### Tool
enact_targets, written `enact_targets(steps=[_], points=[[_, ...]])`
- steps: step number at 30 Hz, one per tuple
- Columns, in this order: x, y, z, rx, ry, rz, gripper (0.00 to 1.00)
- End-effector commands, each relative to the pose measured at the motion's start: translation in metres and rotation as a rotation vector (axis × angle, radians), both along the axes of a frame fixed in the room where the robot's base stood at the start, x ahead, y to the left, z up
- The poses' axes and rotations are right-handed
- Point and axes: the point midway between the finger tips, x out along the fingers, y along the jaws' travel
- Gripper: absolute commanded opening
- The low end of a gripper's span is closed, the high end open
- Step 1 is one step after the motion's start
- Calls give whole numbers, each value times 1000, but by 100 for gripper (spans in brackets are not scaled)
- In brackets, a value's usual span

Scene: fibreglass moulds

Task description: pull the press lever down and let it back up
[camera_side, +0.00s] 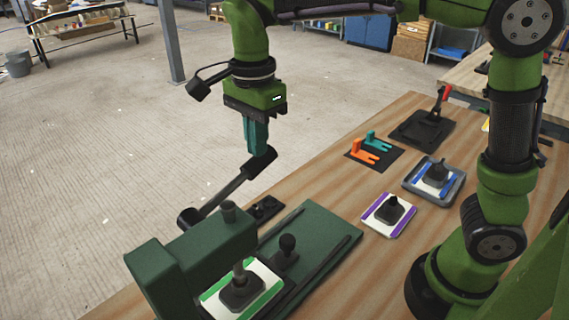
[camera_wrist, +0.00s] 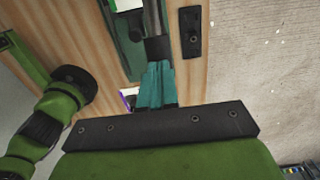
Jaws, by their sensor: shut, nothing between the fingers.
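The dark green press (camera_side: 185,262) stands at the near end of the bench. Its black lever (camera_side: 226,190) slopes up to the right and ends in a thick black grip (camera_side: 260,163). My gripper (camera_side: 256,150) points down with its teal fingers shut and empty. The fingertips are at the top of the grip; whether they touch it I cannot tell. In the wrist view the shut fingers (camera_wrist: 158,68) overlap the near end of the dark grip (camera_wrist: 157,49). A white plate with green stripes (camera_side: 269,279) and a dark mould lies under the press ram.
To the right are a purple-striped plate (camera_side: 372,219), a grey tray with a blue-striped plate (camera_side: 453,188), orange and teal forks (camera_side: 370,155) and a red-handled black fixture (camera_side: 423,128). Left of the bench is open floor.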

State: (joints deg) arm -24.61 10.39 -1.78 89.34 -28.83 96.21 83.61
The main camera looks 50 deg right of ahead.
Motion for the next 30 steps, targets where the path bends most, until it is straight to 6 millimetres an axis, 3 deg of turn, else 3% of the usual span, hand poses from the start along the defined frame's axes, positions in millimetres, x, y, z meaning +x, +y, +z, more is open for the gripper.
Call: enact_targets(steps=[16,23,30], points=[[0,-4,-9,-1,1,-2,0],[0,-7,-23,-2,2,-2,0],[0,-3,-16,0,0,0,0]])
